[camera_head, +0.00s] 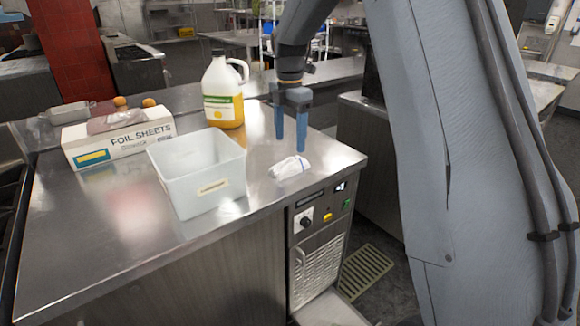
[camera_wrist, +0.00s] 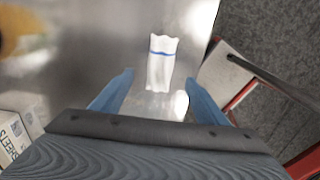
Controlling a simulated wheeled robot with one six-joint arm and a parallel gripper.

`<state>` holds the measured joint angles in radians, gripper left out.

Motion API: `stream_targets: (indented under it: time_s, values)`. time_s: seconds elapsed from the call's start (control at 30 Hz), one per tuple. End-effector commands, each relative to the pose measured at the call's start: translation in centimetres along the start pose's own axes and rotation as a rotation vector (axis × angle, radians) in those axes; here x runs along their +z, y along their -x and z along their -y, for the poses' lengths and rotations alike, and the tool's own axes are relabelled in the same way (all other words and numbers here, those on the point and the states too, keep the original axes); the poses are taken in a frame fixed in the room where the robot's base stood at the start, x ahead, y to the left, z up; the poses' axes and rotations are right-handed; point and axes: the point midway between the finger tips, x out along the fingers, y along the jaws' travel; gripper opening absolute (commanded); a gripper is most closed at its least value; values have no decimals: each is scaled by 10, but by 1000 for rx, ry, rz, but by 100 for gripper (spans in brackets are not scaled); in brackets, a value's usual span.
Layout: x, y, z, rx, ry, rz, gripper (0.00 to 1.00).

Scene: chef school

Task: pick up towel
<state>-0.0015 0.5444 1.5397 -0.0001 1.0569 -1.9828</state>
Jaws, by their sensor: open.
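The towel (camera_head: 289,167) is a small white folded cloth lying on the steel counter near its right edge. In the wrist view the towel (camera_wrist: 161,62) shows a blue stripe and lies ahead of the fingertips, roughly midway between them. My gripper (camera_head: 290,140) points down above the counter, its blue fingers apart and empty. In the wrist view the gripper's fingers (camera_wrist: 159,92) frame the space just short of the towel. The fingers look apart from the towel. The exact height above the counter is hard to tell.
A white plastic bin (camera_head: 200,180) stands left of the towel. A foil sheets box (camera_head: 115,143) with a brownish item on top and a jug of yellow liquid (camera_head: 223,95) stand farther back. The counter (camera_head: 120,230) is clear at the front left. Its right edge is close to the towel.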

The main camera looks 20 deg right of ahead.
Motion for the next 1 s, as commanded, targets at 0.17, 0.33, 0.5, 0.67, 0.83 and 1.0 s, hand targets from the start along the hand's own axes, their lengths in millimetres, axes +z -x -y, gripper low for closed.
stream_targets:
  time_s: [0.17, 0.33, 0.5, 0.67, 0.83, 1.0]
  values:
    - [0, -18, 0, -4, 10, -2, 67]
    - [-1, -34, 2, -5, 8, -2, 67]
    - [-2, -58, 3, -4, 7, -2, 67]
    - [-2, -73, 2, -2, 7, -1, 67]
    - [-2, -76, 2, 0, 7, 0, 67]
    - [-2, -75, 2, 0, 7, 0, 52]
